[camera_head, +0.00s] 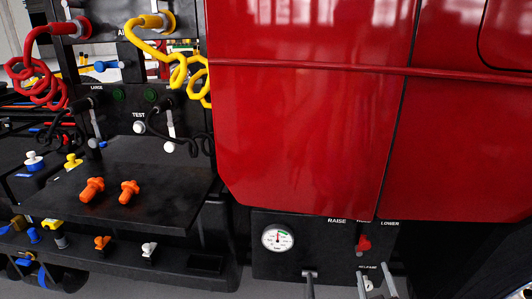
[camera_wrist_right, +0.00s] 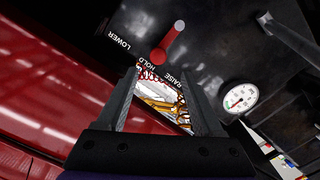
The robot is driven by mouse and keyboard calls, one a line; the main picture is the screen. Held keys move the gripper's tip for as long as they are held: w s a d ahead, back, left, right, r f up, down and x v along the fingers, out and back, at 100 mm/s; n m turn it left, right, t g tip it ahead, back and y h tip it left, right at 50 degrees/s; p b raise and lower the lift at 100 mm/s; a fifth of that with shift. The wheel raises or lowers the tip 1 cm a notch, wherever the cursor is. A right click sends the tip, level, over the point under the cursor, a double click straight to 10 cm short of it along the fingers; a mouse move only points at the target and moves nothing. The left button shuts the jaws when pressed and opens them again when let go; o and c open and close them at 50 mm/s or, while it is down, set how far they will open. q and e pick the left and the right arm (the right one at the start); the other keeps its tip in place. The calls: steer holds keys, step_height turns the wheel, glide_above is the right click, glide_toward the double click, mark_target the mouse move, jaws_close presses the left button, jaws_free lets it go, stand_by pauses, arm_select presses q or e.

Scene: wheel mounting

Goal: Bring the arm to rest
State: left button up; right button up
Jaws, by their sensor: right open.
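My right gripper (camera_head: 376,274) is low in the head view, in front of the black control panel (camera_head: 325,250) under the red vehicle body. Its two fingers are apart, with nothing gripped between them. In the right wrist view the same open gripper (camera_wrist_right: 160,74) points towards the panel. The red lever (camera_wrist_right: 168,44) stands beyond the fingertips and is not held. The lever's red knob (camera_head: 364,243) shows in the head view between the RAISE and LOWER labels. My left gripper is not in view.
The red vehicle body (camera_head: 300,110) fills the upper right. A round gauge (camera_head: 277,237) is on the panel left of the lever. A black workbench (camera_head: 150,180) at left holds orange knobs (camera_head: 92,189), with red (camera_head: 40,70) and yellow (camera_head: 165,45) coiled hoses above.

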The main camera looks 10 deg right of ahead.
steer(key=s+a+m+g+y+p, duration=0.3)
steer(key=s+a+g+p, duration=0.7)
steer(key=s+a, duration=0.4)
steer(key=s+g+y, duration=0.1)
steer(key=s, duration=0.3)
steer(key=shift+a+f+m, duration=0.2)
steer(key=shift+a+m, duration=0.15)
steer(key=shift+m, duration=0.05)
stand_by(0.6)
